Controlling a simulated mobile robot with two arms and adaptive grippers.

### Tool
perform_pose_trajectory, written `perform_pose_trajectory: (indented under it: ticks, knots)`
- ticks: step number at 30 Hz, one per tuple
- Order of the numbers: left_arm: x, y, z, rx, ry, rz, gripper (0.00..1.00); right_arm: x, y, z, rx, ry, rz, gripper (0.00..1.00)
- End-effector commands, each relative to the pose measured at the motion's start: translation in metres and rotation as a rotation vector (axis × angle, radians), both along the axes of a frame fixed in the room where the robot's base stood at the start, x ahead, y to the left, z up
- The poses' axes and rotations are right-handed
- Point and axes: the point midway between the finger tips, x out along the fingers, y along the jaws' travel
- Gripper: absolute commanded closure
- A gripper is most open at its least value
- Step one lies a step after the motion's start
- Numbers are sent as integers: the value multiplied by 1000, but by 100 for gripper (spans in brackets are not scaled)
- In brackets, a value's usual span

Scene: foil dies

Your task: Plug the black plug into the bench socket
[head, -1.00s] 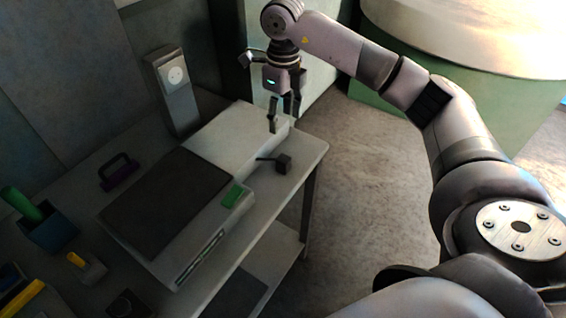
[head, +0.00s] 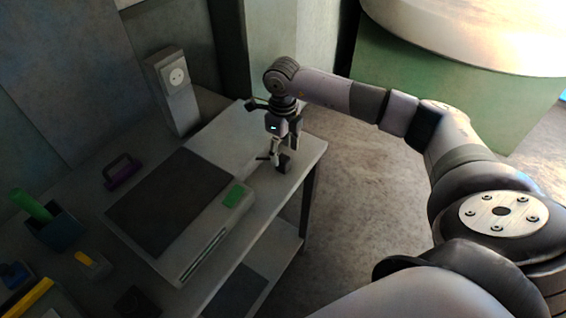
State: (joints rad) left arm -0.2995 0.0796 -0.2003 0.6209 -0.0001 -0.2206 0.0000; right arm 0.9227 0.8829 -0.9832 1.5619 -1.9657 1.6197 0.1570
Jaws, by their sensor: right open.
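The black plug (head: 284,164) is a small dark block lying on the bench near its right edge, with a short dark stub on its left side. My right gripper (head: 279,157) points down right at the plug, its fingers open and partly covering it. I cannot tell whether the fingers touch the plug. The bench socket (head: 176,76) is a round white outlet on the upper front of a grey post (head: 180,106) at the back of the bench. My left gripper is not in view.
A purple-handled item (head: 122,171), a blue cup with a green rod (head: 57,228) and a yellow-topped block (head: 88,262) stand left. Free floor lies right.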

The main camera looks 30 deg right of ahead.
Motion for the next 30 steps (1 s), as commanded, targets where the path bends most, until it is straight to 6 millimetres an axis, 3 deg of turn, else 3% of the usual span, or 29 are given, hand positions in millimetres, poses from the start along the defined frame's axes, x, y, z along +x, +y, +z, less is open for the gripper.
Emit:
perform_pose_trajectory:
  ticks: [6, 12, 22, 30]
  knots:
    - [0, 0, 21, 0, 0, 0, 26, -1, -1, -27, 0, 6, -1, 47]
    - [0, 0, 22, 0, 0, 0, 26, 0, -1, -49, 0, 3, 1, 47]
    - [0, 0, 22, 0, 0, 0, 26, 0, -1, -50, 0, 1, 0, 47]
    - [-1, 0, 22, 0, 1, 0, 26, 0, -1, -50, 1, 1, 0, 64]
